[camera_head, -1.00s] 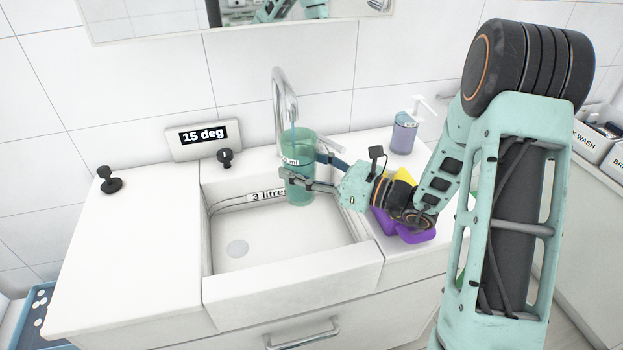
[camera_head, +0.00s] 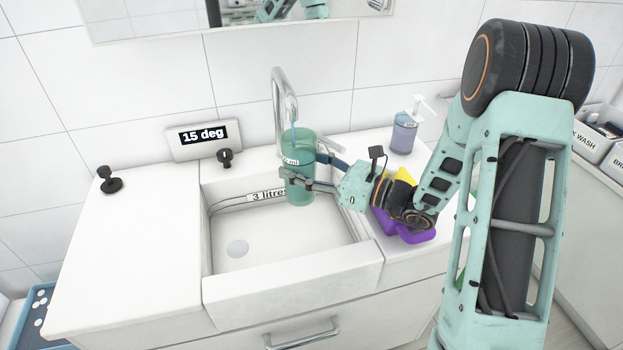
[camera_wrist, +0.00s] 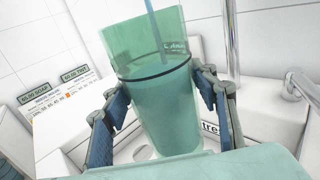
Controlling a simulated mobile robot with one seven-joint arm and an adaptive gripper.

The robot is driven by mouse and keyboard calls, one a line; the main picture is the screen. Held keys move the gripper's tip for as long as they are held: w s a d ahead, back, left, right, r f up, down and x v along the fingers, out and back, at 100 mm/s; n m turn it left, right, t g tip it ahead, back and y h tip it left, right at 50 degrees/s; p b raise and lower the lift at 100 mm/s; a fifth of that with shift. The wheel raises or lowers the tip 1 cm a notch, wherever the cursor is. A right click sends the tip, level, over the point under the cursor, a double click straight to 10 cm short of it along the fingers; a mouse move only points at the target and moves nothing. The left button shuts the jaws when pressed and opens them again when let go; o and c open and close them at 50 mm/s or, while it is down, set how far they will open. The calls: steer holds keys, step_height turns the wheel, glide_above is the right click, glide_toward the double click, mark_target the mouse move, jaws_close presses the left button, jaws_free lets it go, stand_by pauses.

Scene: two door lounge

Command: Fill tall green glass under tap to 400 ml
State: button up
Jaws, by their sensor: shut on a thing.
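The tall green glass (camera_head: 299,182) is upright under the chrome tap (camera_head: 284,95), over the back of the sink (camera_head: 290,262). A thin blue stream of water runs from the spout into it. In the wrist view the glass (camera_wrist: 165,105) is clear green with a dark ring near a water surface, below the rim. Its printed marking is partly cut off, so I cannot read the level. My gripper (camera_head: 312,171) is shut on the glass from the right, and its fingers (camera_wrist: 162,108) are on both sides of it in the wrist view.
A display (camera_head: 204,137) reads "15 deg" behind the sink. Black knobs (camera_head: 110,180) and (camera_head: 225,157) stand on the left. A soap bottle (camera_head: 404,133) and purple and yellow items (camera_head: 410,232) are on the right counter. The left counter is mostly clear.

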mark_target(306, 174)
steer(key=shift+s, duration=0.1)
steer(key=s+d, duration=0.2)
steer(key=s, duration=0.1)
steer(key=shift+s+d, duration=0.3)
steer(key=shift+d, duration=0.05)
steer(key=shift+s, duration=0.1)
stand_by(0.4)
